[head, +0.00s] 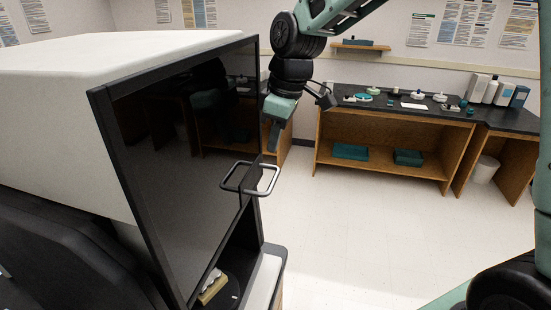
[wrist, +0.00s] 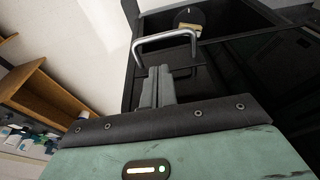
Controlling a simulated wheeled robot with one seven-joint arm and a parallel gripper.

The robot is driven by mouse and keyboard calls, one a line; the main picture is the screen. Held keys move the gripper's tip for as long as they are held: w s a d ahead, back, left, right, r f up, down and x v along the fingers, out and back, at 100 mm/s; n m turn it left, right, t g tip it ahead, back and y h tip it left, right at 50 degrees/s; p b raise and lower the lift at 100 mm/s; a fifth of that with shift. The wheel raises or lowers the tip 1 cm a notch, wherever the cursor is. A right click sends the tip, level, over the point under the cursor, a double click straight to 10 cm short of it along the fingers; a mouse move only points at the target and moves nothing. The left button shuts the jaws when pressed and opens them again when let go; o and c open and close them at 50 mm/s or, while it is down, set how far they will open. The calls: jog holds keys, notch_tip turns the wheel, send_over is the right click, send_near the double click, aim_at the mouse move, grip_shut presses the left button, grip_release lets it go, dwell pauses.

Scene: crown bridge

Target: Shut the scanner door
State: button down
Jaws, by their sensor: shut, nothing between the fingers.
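The scanner (head: 120,65) is a large white box at the left with a black-framed front. Its dark glass door (head: 185,140) covers the upper part of the front, and a gap stands open below it. A grey metal bar handle (head: 262,192) sticks out from the door's lower part; it also shows in the wrist view (wrist: 166,37). My gripper (head: 272,148) points down just above the handle, in front of the glass. Its fingers (wrist: 158,70) are shut and empty. Whether they touch the handle is unclear.
Through the gap a pale dental model (head: 212,290) sits on a dark round plate inside the scanner; the model also shows in the wrist view (wrist: 190,27). A wooden workbench (head: 385,120) with small items stands at the back. The floor (head: 370,220) between is clear.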

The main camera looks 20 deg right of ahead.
aim_at(276, 178)
notch_tip(276, 178, down, 7)
jog(key=shift+s+d+r+p, duration=0.1)
jog(key=shift+p, duration=1.1)
jog(key=s+d+b+x, duration=0.1)
jog(key=d+b+x, duration=0.1)
jog(key=b+x, duration=0.5)
jog(key=s+d+f+b+x, duration=0.1)
jog(key=b+x, duration=0.6)
jog(key=x, duration=0.7)
jog(key=s+d+b+x, duration=0.2)
jog(key=b+x, duration=0.5)
jog(key=x, duration=0.4)
jog(key=shift+d+f+b, duration=0.25)
jog(key=shift+f+b, duration=0.15)
jog(key=shift+f, duration=0.1)
jog(key=w+a+p+v, duration=0.1)
jog(key=w+p+v, duration=0.15)
jog(key=v, duration=1.15)
jog(key=s+a+r+m, duration=0.1)
jog(key=s+a+r, duration=0.1)
jog(key=s, duration=1.2)
jog(key=s+a+r+m+g+h, duration=0.1)
jog(key=s+a, duration=0.3)
jog(key=s, duration=1)
jog(key=shift+s+r+m, duration=0.2)
jog(key=shift+r+m, duration=0.4)
jog(key=shift+r, duration=0.1)
